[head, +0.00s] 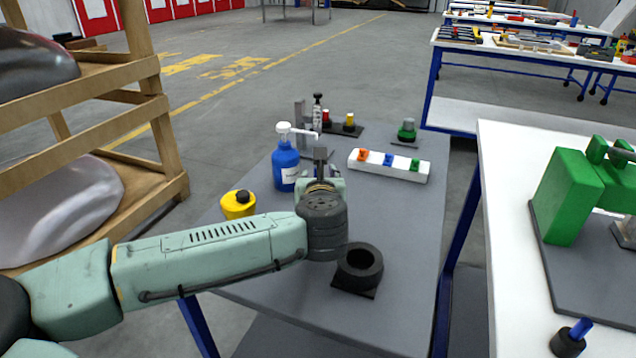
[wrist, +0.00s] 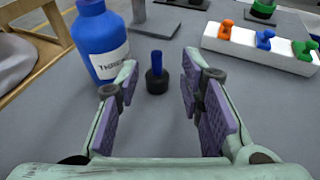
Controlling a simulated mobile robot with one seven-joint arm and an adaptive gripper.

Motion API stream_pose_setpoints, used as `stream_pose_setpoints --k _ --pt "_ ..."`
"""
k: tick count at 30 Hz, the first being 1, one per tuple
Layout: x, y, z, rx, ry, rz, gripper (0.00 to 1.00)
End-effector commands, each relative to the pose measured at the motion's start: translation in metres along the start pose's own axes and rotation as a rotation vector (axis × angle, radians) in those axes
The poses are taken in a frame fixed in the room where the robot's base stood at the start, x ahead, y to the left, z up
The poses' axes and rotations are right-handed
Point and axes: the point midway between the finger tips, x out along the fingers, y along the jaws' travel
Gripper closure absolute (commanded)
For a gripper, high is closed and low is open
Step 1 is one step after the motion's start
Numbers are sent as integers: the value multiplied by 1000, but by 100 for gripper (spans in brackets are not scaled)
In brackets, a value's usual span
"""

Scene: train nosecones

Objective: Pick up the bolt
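A small upright piece with a blue shaft and a round black base, apparently the bolt (wrist: 156,79), stands on the grey tabletop in the wrist view. It lies ahead of and between the two finger pads of my gripper (wrist: 159,64). My gripper is open with a wide gap, and neither pad appears to touch the piece. In the head view my arm reaches in from the left over the table, and my wrist hides most of the gripper and this piece.
A white block with coloured pegs (head: 389,166) lies to the right. A yellow container (head: 238,205) and a black ring (head: 359,268) are nearer. A white table with green blocks (head: 565,195) stands right.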

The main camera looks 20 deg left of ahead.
Motion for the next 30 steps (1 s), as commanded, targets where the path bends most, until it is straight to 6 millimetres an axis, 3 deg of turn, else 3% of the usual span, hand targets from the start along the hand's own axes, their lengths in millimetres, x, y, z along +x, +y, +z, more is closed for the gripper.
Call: stream_pose_setpoints --k 15,23,30 --pt "56 4 4 -2 0 -2 65" --pt "58 4 3 -1 -1 -2 66" --pt "58 4 3 -1 -1 -2 82"
